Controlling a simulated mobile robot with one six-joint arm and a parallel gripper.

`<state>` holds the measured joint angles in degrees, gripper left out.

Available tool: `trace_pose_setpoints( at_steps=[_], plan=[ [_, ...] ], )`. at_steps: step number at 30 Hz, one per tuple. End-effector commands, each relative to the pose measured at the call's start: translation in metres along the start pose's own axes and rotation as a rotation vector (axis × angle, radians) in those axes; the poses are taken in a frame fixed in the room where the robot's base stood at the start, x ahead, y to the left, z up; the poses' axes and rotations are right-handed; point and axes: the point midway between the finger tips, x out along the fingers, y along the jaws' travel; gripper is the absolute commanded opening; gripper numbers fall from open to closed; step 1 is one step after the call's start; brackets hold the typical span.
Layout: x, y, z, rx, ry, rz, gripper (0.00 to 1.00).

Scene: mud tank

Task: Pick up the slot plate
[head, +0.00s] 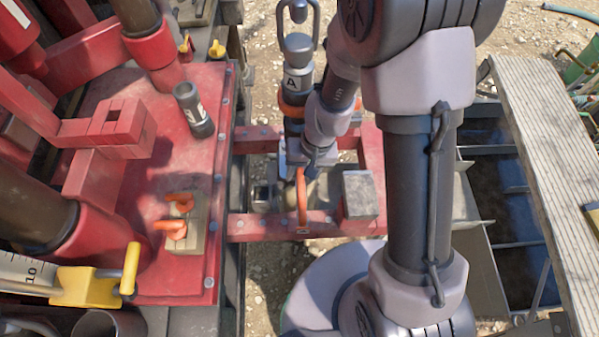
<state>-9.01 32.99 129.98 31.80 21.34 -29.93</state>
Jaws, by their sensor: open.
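A thin orange piece (301,202) stands upright, nearly edge-on, at the red cross frame (262,229). It is the most likely slot plate, but I cannot make out a slot in it. My gripper (309,172) is just above and right of its top, pointing down. The jaws are open, with nothing visibly held. The fingertips are small and partly hidden by my wrist, so I cannot tell whether they touch the orange piece.
A black tool marked A (297,82) stands behind my gripper. A grey block (358,194) sits close right on the frame. The red deck (150,185) holds a short black cylinder (193,110) and a wooden block (196,236) with orange pieces. A plank (545,140) is far right.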

Motion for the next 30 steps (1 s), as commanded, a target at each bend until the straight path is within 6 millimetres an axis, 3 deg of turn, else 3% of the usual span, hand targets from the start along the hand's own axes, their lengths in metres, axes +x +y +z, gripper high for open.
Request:
trace_pose_setpoints(
  at_steps=[1, 8, 15, 30],
  plan=[
    [0.0070, 0.0003, -0.0001, -0.001, 0.000, 0.000, 0.44],
    [0.0057, -0.0004, -0.0002, -0.001, 0.001, 0.000, 0.44],
    [0.0055, -0.0004, -0.0002, 0.000, 0.000, 0.000, 0.00],
    [0.0056, -0.0003, -0.0001, 0.000, 0.000, 0.000, 0.00]
  ],
)
